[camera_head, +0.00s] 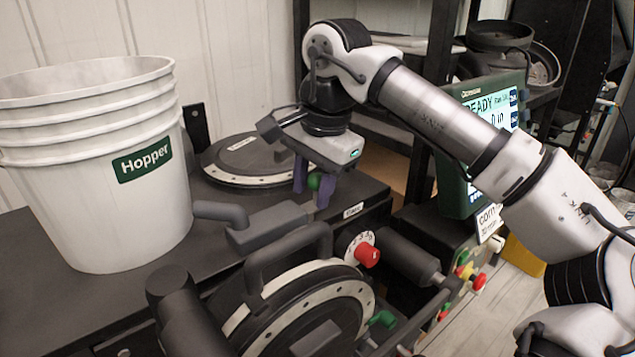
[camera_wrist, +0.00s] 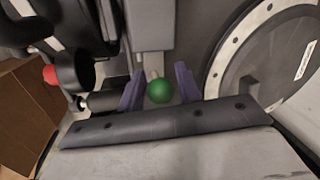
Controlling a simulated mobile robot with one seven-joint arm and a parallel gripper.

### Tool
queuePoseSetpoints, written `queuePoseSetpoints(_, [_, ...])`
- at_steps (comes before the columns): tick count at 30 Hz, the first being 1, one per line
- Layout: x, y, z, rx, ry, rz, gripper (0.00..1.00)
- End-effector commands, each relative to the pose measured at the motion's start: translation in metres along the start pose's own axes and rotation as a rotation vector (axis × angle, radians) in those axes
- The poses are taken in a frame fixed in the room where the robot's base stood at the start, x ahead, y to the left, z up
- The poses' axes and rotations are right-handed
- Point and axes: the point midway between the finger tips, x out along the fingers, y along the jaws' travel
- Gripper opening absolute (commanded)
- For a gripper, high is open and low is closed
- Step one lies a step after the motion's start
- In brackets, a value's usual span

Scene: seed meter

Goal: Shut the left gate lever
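A green ball knob (camera_head: 314,181) sits between the purple fingertips of my gripper (camera_head: 313,187), beside the far seed disc. In the wrist view the knob (camera_wrist: 159,91) is on a short pale stem, and the two fingers of my gripper (camera_wrist: 159,88) stand on either side of it. Narrow gaps show between the knob and both fingers, so the gripper looks open around it. A second green lever (camera_head: 382,318) is at the right of the near disc. Neither lever carries a readable left or right label, and the first lever's arm is largely hidden.
A white Hopper bucket (camera_head: 95,170) stands on the left of the dark bench. The near round housing (camera_head: 300,310) has a raised handle (camera_head: 285,255) and a red dial knob (camera_head: 367,255). A green-framed screen (camera_head: 490,110) reads READY at the right.

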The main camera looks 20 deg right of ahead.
Motion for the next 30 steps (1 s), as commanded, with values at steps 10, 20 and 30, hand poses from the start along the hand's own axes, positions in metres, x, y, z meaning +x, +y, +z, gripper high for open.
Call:
queuePoseSetpoints(10, [0.0, 0.001, -0.002, 0.004, 0.003, 0.0, 0.48])
queuePoseSetpoints(20, [-0.04, -0.001, -0.002, 0.005, 0.003, -0.001, 0.48])
queuePoseSetpoints(30, [-0.109, 0.0, -0.001, 0.004, 0.003, -0.002, 0.48])
